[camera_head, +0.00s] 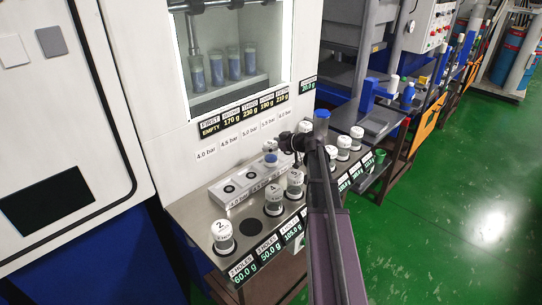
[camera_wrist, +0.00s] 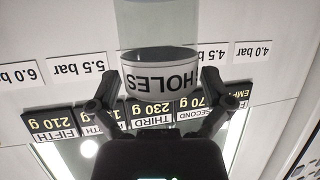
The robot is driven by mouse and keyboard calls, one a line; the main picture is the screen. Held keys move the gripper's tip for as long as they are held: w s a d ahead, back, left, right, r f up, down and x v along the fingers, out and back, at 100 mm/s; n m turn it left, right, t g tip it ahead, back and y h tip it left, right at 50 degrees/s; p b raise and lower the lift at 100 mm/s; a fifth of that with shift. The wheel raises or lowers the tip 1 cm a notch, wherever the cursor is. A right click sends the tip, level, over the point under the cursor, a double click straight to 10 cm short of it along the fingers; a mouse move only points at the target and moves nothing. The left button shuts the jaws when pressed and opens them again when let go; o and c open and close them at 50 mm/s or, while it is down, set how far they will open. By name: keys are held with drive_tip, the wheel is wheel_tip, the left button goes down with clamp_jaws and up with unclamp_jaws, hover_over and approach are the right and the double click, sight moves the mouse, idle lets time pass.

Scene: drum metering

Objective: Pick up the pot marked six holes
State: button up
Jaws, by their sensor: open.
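White-lidded pots stand along the steel shelf in the head view. The lids of two read 2 (camera_head: 222,230) and 4 (camera_head: 273,196); the number on another pot (camera_head: 295,179) is too small to tell. A pot with blue contents (camera_head: 270,151) stands further back, close to the wall. My gripper (camera_head: 290,142) is open beside that pot. In the wrist view a clear pot with a white band reading HOLES (camera_wrist: 160,82) is between or just beyond the fingertips of my gripper (camera_wrist: 162,84); its number is hidden. I cannot tell which pot is marked six holes.
More white-lidded pots (camera_head: 343,147) stand right of my arm. A plate with dark round spots (camera_head: 238,187) and an empty dark circle (camera_head: 252,227) are on the shelf. The wall with pressure labels (camera_head: 243,136) and a lit window rises behind. Green floor is clear at right.

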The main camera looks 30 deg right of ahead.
idle(0.4)
drive_tip(key=c, duration=1.1)
drive_tip(key=shift+r, duration=0.2)
drive_tip(key=shift+c, duration=0.2)
wheel_tip(320, 180, up, 10)
drive_tip(key=p, duration=1)
drive_tip(key=shift+f, duration=0.15)
